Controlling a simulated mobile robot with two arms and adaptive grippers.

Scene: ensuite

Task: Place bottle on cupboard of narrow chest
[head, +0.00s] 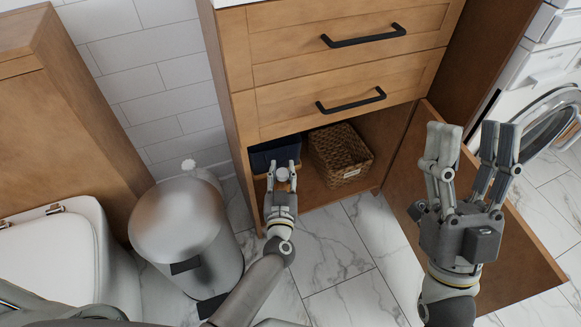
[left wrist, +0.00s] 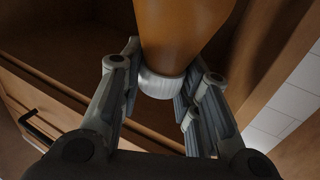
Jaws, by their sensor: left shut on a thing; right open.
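The narrow chest (head: 240,70) has two drawers above an open cupboard (head: 368,140). My left gripper (head: 283,172) is at the cupboard opening, in front of a dark blue bin. It is shut on the bottle; in the head view only its pale cap (head: 282,174) shows clearly between the fingers. In the left wrist view the bottle (left wrist: 185,35) is orange-brown with a white ribbed cap, between the fingers (left wrist: 160,95). Whether it touches the cupboard floor cannot be told. My right gripper (head: 468,150) is open and empty, in front of the cupboard door.
The cupboard door (head: 510,245) stands open to the right. Inside are the dark blue bin (head: 262,155) and a wicker basket (head: 340,152). A metal trash can (head: 185,225) stands left of my left arm, beside a toilet (head: 55,255). Marble floor (head: 345,245) is clear in front.

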